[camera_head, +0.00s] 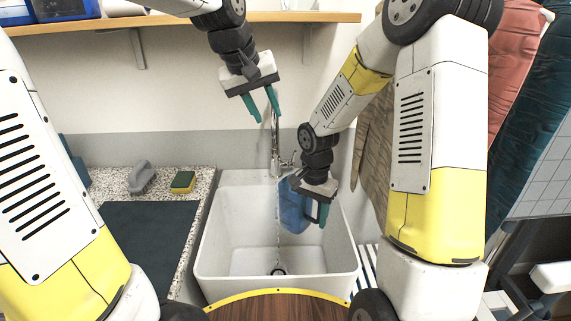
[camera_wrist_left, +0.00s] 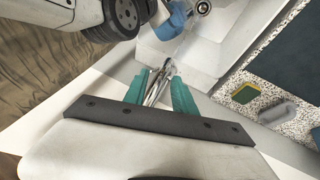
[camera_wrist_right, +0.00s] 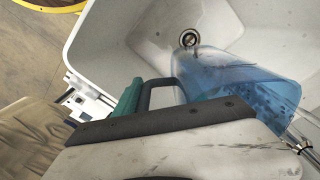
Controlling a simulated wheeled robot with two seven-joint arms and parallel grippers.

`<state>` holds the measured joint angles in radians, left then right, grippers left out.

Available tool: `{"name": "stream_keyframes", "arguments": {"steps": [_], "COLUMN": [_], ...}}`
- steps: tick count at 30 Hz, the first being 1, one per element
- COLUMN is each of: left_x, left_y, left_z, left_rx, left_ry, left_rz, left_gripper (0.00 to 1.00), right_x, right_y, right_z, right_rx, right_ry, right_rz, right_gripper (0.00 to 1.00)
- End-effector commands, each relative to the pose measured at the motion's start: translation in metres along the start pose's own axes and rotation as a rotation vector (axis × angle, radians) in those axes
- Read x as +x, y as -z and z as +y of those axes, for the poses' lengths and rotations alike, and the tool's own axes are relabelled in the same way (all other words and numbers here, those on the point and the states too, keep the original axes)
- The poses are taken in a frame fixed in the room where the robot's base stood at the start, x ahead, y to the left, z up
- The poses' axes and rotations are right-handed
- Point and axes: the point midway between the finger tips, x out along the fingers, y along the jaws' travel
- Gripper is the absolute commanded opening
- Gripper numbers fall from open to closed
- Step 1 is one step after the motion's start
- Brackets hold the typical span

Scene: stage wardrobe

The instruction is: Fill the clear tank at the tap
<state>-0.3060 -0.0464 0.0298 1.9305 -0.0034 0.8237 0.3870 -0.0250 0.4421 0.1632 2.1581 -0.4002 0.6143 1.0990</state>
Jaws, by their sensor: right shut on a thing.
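The clear tank (camera_head: 294,206) is blue-tinted and hangs tilted inside the sink, under the tap. My right gripper (camera_head: 323,212) is shut on its dark handle, which also shows in the right wrist view (camera_wrist_right: 150,92). The tank's see-through body (camera_wrist_right: 240,80) lies beside the drain in that view; I cannot tell its water level. The metal tap (camera_head: 277,150) stands at the sink's back wall. My left gripper (camera_head: 262,108) is open above it, fingers pointing down. In the left wrist view the tap (camera_wrist_left: 158,84) appears between its teal fingers; contact is unclear.
The white sink (camera_head: 208,255) has a drain (camera_head: 278,270), with a thin pale line above it. A speckled counter at left holds a dark mat (camera_head: 145,240), a grey brush (camera_head: 141,177) and a yellow-green sponge (camera_head: 183,182). A wooden shelf (camera_head: 290,16) runs above. Clothes hang at right.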

Motion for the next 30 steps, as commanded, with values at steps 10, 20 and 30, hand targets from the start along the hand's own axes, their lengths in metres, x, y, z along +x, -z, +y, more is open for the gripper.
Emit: {"name": "stream_keyframes", "arguments": {"steps": [10,20,30], "left_x": [0.065,0.201,0.245], "left_y": [0.106,0.098,0.092], "left_z": [0.095,0.058,0.039], "left_rx": [0.18,0.292,0.32], "left_ry": [0.138,0.341,0.387], "left_rz": [0.142,0.012,-0.024], "left_gripper": [0.32,0.32,0.32], "right_x": [-0.001,-0.001,-0.001], "right_y": [0.001,0.001,0.001], "right_z": [-0.001,-0.001,-0.001], "right_rx": [0.0,0.0,0.0], "right_ry": [0.002,0.002,0.002], "right_rz": [0.002,0.002,0.002], "right_gripper": [0.0,0.0,0.0]}}
